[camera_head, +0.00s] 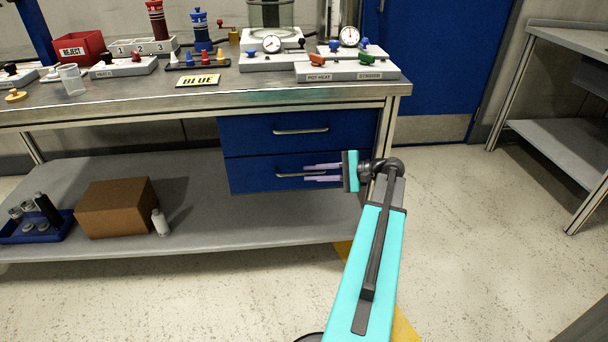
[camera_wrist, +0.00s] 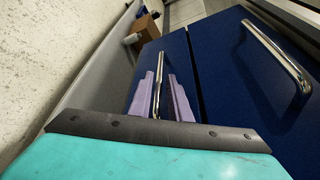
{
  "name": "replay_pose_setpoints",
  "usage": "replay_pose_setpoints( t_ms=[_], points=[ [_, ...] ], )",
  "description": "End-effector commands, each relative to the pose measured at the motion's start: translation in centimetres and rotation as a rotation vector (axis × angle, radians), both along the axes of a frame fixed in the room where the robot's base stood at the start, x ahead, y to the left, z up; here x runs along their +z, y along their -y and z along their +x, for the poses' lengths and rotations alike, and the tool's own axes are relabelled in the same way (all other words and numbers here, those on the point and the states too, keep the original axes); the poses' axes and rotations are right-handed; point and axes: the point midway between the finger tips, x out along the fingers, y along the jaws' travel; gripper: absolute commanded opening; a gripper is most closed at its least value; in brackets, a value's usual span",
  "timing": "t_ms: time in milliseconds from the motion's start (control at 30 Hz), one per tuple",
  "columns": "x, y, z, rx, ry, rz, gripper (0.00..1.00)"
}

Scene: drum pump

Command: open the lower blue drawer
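The lower blue drawer (camera_head: 245,176) sits under the upper blue drawer (camera_head: 240,135) beneath the workbench and looks flush and closed. Its bar handle (camera_head: 287,176) runs level across the front; its right part is behind my fingers. My gripper (camera_head: 305,173) is at the right half of this handle, with its two purple fingers one above the other and apart. In the wrist view the lower handle (camera_wrist: 158,62) shows in the gap between the fingertips (camera_wrist: 160,76). I cannot tell whether either finger touches it. The upper handle (camera_wrist: 279,52) is off to the right there.
The bench's lower shelf (camera_head: 200,235) juts out below the drawers and carries a brown box (camera_head: 115,208), a white bottle (camera_head: 160,222) and a blue tray (camera_head: 62,233). The bench top (camera_head: 130,100) holds pump equipment. Open floor (camera_head: 480,240) lies to the right.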

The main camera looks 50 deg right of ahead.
Motion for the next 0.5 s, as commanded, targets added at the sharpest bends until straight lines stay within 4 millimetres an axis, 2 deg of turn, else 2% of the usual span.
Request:
replay_pose_setpoints(
  t_ms=[200,500],
  points=[
    [-0.8,-1.6,2.5,0.003,0.000,-0.001,0.17],
    [-1.1,-2.4,4.0,0.001,0.000,0.000,0.17]
  ],
)
